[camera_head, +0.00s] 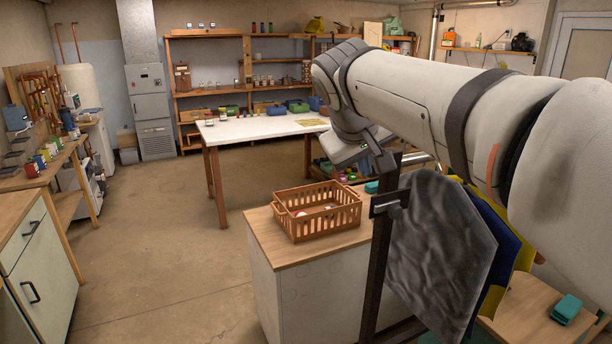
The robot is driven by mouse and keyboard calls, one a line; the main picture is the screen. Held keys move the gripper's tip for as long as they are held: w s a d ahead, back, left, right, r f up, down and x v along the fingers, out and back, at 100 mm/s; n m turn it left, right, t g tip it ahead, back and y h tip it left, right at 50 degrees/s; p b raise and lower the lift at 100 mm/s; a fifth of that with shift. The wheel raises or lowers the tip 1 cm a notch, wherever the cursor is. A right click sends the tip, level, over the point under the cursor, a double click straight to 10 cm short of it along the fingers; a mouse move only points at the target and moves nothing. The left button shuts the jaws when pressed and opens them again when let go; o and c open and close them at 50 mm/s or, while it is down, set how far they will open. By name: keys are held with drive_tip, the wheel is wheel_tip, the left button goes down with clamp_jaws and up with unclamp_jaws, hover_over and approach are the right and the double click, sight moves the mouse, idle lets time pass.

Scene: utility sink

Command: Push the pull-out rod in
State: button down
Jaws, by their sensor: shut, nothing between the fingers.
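A dark upright post (378,270) stands at the right of centre. A short dark bar with a bracket (389,203) crosses it near the top; this looks like the end of the pull-out rod. Most of the rod's length is hidden, so I cannot tell how far it sticks out. A grey crinkled hanging piece (440,255) is beside the post, with blue (497,250) and yellow pieces behind it. My gripper (384,157) is shut and empty, mostly hidden below my wrist, close above the post's top. I cannot tell whether it touches anything.
An orange basket (318,222) stands on a wooden-topped cabinet (275,240) left of the post. A white table (250,128) and shelves are behind. A teal object (566,309) lies on a wooden surface at the lower right. The floor at left centre is clear.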

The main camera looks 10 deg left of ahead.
drive_tip(key=s+a+r+b, duration=0.1)
drive_tip(key=s+a+r, duration=0.4)
drive_tip(key=s+r, duration=0.3)
drive_tip(key=s+d+f+m+g, duration=0.1)
drive_tip(key=s+d+f, duration=0.3)
drive_tip(key=f, duration=0.7)
drive_tip(key=s+d+f+m+g+y, duration=0.1)
drive_tip(key=s+d+f+m, duration=0.1)
drive_tip(key=s+d+f, duration=0.3)
drive_tip(key=s+d+f+m+g+y, duration=0.1)
drive_tip(key=s+d+f+m+g, duration=0.1)
drive_tip(key=s+d+f, duration=0.3)
drive_tip(key=d+f, duration=0.4)
drive_tip(key=f, duration=0.7)
drive_tip(key=shift+f+m, duration=0.3)
drive_tip(key=shift+f, duration=0.05)
